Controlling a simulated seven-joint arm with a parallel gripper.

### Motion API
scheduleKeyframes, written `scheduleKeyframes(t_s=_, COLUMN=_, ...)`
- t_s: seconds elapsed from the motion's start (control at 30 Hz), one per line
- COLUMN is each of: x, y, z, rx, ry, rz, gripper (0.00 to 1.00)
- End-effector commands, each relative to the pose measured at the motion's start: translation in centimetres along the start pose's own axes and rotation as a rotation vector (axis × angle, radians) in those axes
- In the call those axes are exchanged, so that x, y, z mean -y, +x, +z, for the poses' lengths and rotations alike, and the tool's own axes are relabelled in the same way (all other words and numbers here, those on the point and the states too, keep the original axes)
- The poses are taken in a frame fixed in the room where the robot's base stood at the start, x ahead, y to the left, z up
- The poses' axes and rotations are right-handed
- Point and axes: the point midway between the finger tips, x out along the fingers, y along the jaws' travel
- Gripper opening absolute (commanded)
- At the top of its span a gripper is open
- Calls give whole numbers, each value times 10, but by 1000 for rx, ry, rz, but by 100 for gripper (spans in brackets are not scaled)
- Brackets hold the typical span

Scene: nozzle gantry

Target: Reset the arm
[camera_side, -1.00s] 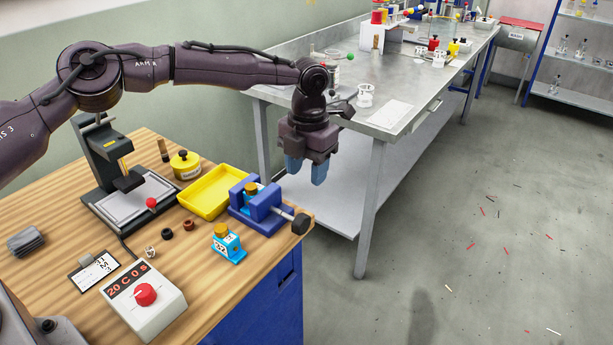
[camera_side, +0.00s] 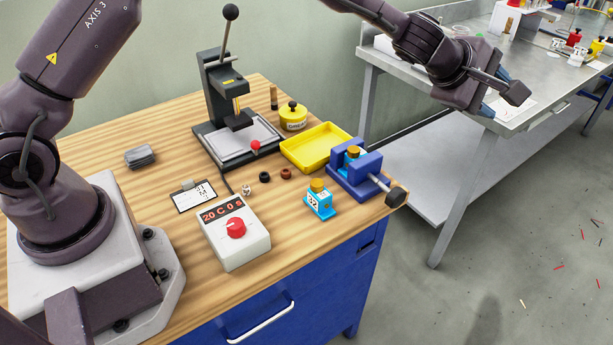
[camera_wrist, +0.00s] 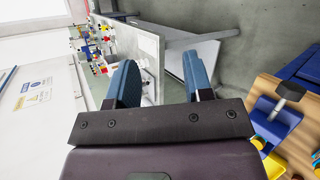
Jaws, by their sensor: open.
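My gripper (camera_side: 495,93) is at the upper right of the side view, past the far right corner of the wooden bench and in front of the grey metal table. It is raised and tilted, with its blue fingers pointing to the right. In the wrist view the two blue fingers (camera_wrist: 160,78) stand apart with nothing between them. My gripper touches nothing that I can see.
The wooden bench (camera_side: 110,165) holds a press (camera_side: 225,95), a yellow tray (camera_side: 312,150), a blue vise (camera_side: 355,178), a blue block with a brass top (camera_side: 319,203) and a control box with a red knob (camera_side: 236,240). The metal table (camera_side: 425,85) stands behind.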

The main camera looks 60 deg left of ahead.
Motion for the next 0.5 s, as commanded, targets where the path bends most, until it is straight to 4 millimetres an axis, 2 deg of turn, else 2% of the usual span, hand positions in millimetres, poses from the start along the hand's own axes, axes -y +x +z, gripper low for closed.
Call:
scheduleKeyframes(t_s=0.03, x=-2, y=-25, z=16, rx=79, ry=197, rz=0, gripper=47)
scheduleKeyframes(t_s=0.1, x=5, y=-56, z=28, rx=172, ry=448, rz=-28, gripper=47)
scheduleKeyframes(t_s=0.2, x=26, y=-104, z=31, rx=269, ry=765, rz=-111, gripper=47)
scheduleKeyframes(t_s=0.33, x=58, y=-170, z=10, rx=336, ry=1100, rz=-269, gripper=47)
scheduleKeyframes(t_s=0.5, x=98, y=-260, z=-39, rx=350, ry=1398, rz=-514, gripper=47)
